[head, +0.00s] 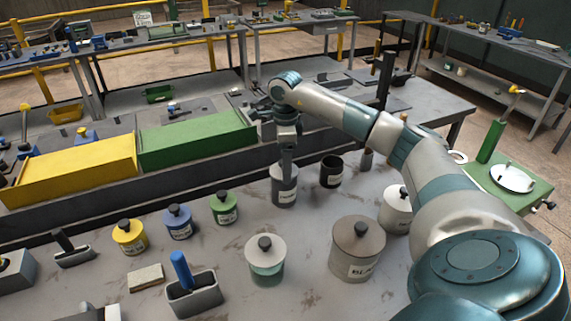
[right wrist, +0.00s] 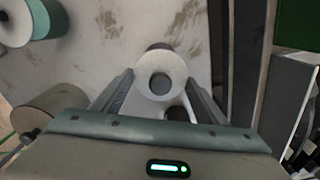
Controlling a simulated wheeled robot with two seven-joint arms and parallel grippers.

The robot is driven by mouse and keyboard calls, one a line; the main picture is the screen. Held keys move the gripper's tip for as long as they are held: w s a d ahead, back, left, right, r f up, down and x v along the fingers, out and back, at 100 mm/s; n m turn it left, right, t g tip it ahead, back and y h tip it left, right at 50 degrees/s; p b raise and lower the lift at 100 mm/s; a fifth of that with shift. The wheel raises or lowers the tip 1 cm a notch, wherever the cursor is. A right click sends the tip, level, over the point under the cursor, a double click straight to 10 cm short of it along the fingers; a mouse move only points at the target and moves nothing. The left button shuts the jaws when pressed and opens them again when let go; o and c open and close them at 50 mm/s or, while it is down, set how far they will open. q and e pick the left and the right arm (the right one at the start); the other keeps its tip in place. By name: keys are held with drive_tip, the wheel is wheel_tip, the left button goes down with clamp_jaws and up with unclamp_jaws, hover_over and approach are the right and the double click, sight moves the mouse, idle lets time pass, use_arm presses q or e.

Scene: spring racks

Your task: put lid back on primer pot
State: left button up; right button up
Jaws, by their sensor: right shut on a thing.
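My right gripper (head: 287,172) points straight down at a grey labelled pot (head: 284,194) in the middle of the bench. In the right wrist view a pale grey round lid (right wrist: 143,86) with a darker round centre sits between the fingers of my right gripper (right wrist: 160,80), which is shut on it. The lid lies over the grey pot's top; the fingers hide whether it is fully seated. An open dark pot (head: 331,172) without a lid stands just right of the grey pot. My left gripper is not in view.
Lidded yellow (head: 130,238), blue (head: 178,224) and green (head: 224,209) pots stand to the left. A teal-banded pot (head: 265,268) and a large brown-grey pot (head: 358,256) stand in front. Yellow (head: 70,172) and green (head: 195,140) bins stand behind a dark ledge.

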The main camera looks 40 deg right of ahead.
idle(0.4)
drive_tip(key=o, duration=1.4)
drive_tip(key=shift+o, duration=0.2)
drive_tip(key=shift+r, duration=0.1)
drive_tip(key=shift+r+p, duration=2.1)
drive_tip(key=shift+r, duration=1.3)
clamp_jaws()
drive_tip(key=shift+f+b, duration=1.3)
drive_tip(key=shift+f, duration=0.65)
